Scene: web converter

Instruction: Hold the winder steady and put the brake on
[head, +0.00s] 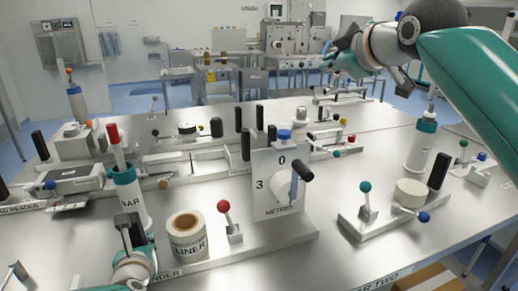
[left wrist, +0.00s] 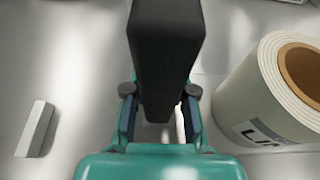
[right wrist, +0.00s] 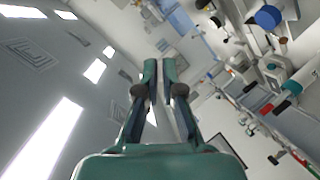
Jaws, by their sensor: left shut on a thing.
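The winder carries a white liner roll (head: 188,238), a lever with a red knob (head: 224,207) and a white upright plate (head: 280,185) marked 0 and 3, with a black-gripped crank (head: 302,171). The lever stands nearly upright, between roll and plate. My left gripper (head: 133,252) is shut on a black upright handle (head: 129,230) at the winder's left end. In the left wrist view the handle (left wrist: 166,45) sits between the fingers, with the roll (left wrist: 275,90) to the right. My right gripper (head: 335,58) is raised far from the winder, empty, its fingers close together in the right wrist view (right wrist: 160,65).
A teal-collared cylinder (head: 127,190) with a red-topped stick stands behind my left gripper. Right of the winder is a unit with a teal-knobbed lever (head: 365,200) and a white roll (head: 410,192). More stations fill the table behind. Bare tabletop separates the winder and right unit.

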